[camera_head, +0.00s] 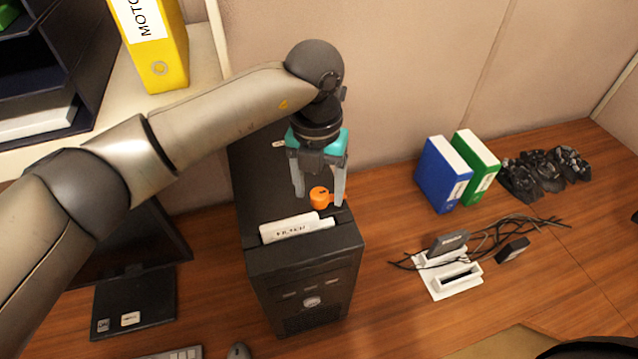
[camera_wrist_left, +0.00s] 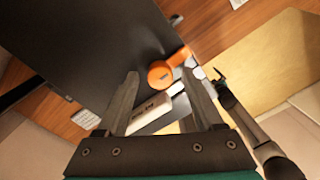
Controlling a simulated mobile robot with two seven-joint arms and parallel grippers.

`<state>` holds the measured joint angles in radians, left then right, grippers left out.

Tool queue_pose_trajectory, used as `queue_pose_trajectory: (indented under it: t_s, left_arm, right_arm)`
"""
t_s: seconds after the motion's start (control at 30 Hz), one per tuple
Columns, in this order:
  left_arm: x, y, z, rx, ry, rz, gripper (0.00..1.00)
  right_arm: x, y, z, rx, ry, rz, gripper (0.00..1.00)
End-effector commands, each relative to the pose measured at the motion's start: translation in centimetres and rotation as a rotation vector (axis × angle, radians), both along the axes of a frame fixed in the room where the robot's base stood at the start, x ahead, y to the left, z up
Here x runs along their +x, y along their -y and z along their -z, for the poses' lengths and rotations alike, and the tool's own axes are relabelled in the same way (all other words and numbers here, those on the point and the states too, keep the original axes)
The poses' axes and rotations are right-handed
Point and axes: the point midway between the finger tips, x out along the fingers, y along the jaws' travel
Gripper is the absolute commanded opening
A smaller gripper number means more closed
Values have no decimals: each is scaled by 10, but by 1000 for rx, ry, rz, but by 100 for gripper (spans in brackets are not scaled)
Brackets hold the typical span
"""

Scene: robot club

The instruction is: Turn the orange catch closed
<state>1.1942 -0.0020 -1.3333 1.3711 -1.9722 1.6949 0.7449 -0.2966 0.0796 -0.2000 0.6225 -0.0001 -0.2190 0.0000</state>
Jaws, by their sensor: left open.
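The orange catch (camera_head: 320,198) is a round knob with a short lever on top of the black computer case (camera_head: 285,262). Its lever points right in the head view. My left gripper (camera_head: 318,200) is open, pointing down, with its fingers on either side of the catch. In the left wrist view the catch (camera_wrist_left: 161,75) shows just beyond the gap between the open fingertips (camera_wrist_left: 160,76). I cannot tell whether either finger touches it. A white labelled filter piece (camera_head: 290,229) lies beside the catch, set in the case top.
A blue binder (camera_head: 441,175) and a green binder (camera_head: 478,168) stand right of the case. A white dock (camera_head: 447,276) and tangled cables (camera_head: 500,235) lie on the desk. A yellow binder (camera_head: 160,55) stands on the shelf at left. The wall is close behind the case.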

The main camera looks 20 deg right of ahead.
Motion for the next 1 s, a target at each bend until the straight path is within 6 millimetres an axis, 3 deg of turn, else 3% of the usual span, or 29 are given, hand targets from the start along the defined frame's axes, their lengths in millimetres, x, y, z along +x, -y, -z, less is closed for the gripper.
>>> queue_pose_trajectory:
  t_s: [0.1,0.7,1.0]
  left_arm:
    - [0,0,0,0,0,0,69]
    - [0,0,-1,-1,-1,0,1]
    - [0,0,-1,-1,0,4,0]
  right_arm:
    - [-3,0,0,0,-4,0,100]
    - [-5,0,0,-1,-9,0,100]
    - [-5,0,1,-1,-9,0,100]
